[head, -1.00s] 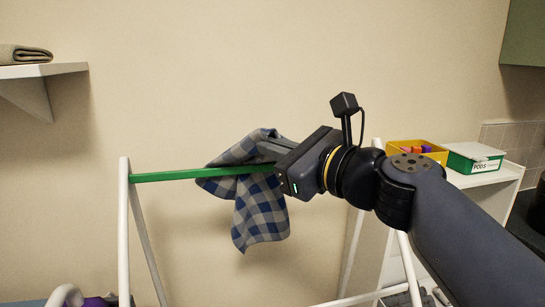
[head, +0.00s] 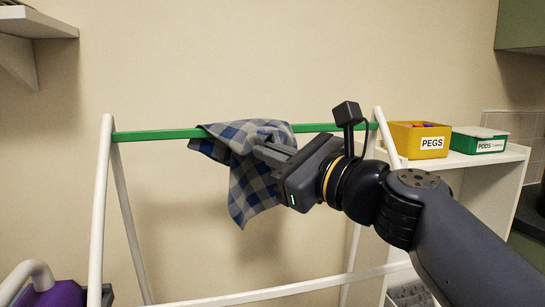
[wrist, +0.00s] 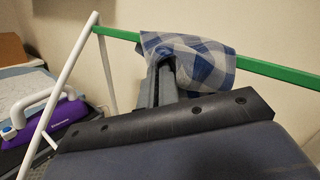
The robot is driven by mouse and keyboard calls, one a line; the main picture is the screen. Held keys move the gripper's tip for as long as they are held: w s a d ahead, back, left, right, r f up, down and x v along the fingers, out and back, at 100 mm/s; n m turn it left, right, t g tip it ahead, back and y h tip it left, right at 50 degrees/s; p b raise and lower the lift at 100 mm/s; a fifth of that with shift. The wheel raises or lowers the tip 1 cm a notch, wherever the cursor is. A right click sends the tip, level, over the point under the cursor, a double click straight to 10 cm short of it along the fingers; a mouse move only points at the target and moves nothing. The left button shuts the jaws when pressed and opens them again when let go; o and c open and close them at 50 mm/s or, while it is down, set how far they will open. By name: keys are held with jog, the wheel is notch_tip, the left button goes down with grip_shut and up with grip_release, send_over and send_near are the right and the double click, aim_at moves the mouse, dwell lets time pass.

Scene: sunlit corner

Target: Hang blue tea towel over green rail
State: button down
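The blue, grey and white checked tea towel (head: 258,185) lies across the front of the green rail (head: 155,135) and hides its middle stretch. Its top edge stands slightly above the rail and a loose corner hangs below. I cannot tell how much cloth lies behind the rail. My gripper (head: 262,152) is on the near side of the rail, just below its height, with its fingers shut on the towel. In the wrist view the bunched towel (wrist: 205,62) covers the fingertips (wrist: 163,62), and the rail (wrist: 275,70) shows on both sides of it.
White frame legs (head: 101,210) carry the rail, with a lower white bar (head: 270,292). A yellow pegs box (head: 418,140) and a green pods box (head: 478,140) stand on a white shelf unit at right. A purple iron (wrist: 48,118) is at left. The wall is behind.

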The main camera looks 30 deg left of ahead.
jog(key=shift+w+f, duration=0.1)
jog(key=shift+f, duration=0.3)
jog(key=c, duration=1)
grip_release()
